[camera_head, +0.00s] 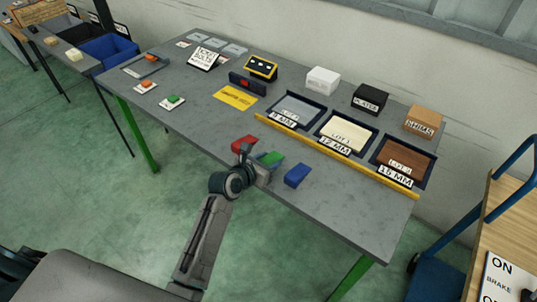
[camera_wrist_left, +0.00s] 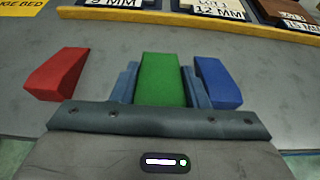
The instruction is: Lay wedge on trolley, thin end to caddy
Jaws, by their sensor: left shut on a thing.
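My left gripper (camera_head: 262,169) is at the front part of the grey table, shut on a green wedge (camera_head: 273,158). In the left wrist view the green wedge (camera_wrist_left: 162,80) sits between the two fingers. A red wedge (camera_head: 244,144) lies just left of it and a blue wedge (camera_head: 297,175) just right, both apart from the fingers. The trolley (camera_head: 507,222), with a wooden top and blue handle rail, stands at the right edge, partly cut off. I cannot make out a caddy on it. My right gripper is not in view.
A yellow strip (camera_head: 335,157) runs before trays marked 9 MM (camera_head: 296,108), 12 MM and 15 MM. White, black and brown boxes stand behind them. A brake sign (camera_head: 508,278) lies on the trolley. A floor gap separates table and trolley. The table's front right is clear.

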